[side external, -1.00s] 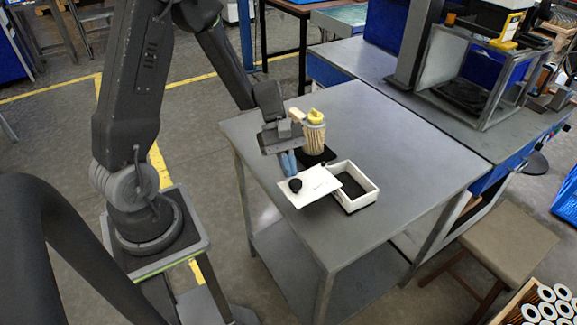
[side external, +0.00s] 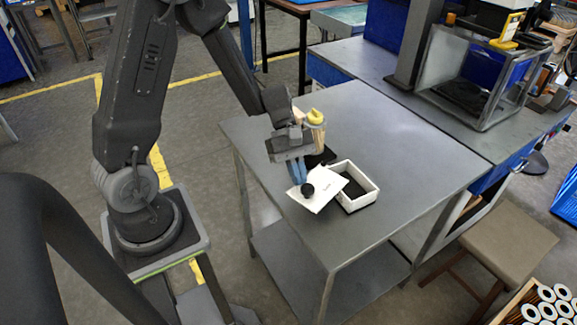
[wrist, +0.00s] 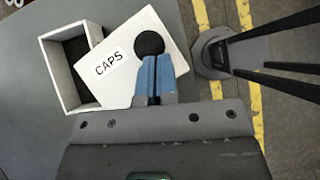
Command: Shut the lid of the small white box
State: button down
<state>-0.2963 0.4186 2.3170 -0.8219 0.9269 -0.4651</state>
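The small white box (side external: 371,196) stands on the grey table with its dark inside showing. Its white lid (side external: 325,198) is off to the left, turned askew, overlapping the box's near-left edge. In the wrist view, the lid (wrist: 125,80) carries a "CAPS" label and a round black knob (wrist: 149,43), and covers the right part of the box (wrist: 50,62). My gripper (side external: 299,180) is at the knob. Its blue fingers (wrist: 155,60) are together, with only a thin gap, and their tips meet the knob's edge. I see nothing between them.
The table (side external: 410,150) is clear to the right and behind the box. The lid lies near the table's left edge.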

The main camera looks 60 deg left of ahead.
aim_at(311, 185)
jog(key=d, duration=0.1)
jog(key=w+d, duration=0.1)
jog(key=d, duration=0.1)
jog(key=shift+w, duration=0.25)
jog(key=shift+w+d+n+t, duration=0.6)
jog(key=shift+w+d+n, duration=0.2)
jog(key=shift+w+d, duration=0.3)
jog(key=shift+w, duration=0.1)
jog(key=w+n+t, duration=0.1)
jog(key=w+d+n+t, duration=0.1)
jog(key=n, duration=0.1)
jog(key=shift+w+d, duration=0.2)
jog(key=shift+w, duration=0.1)
jog(key=shift+w+d, duration=0.15)
jog(key=shift+w, duration=1.15)
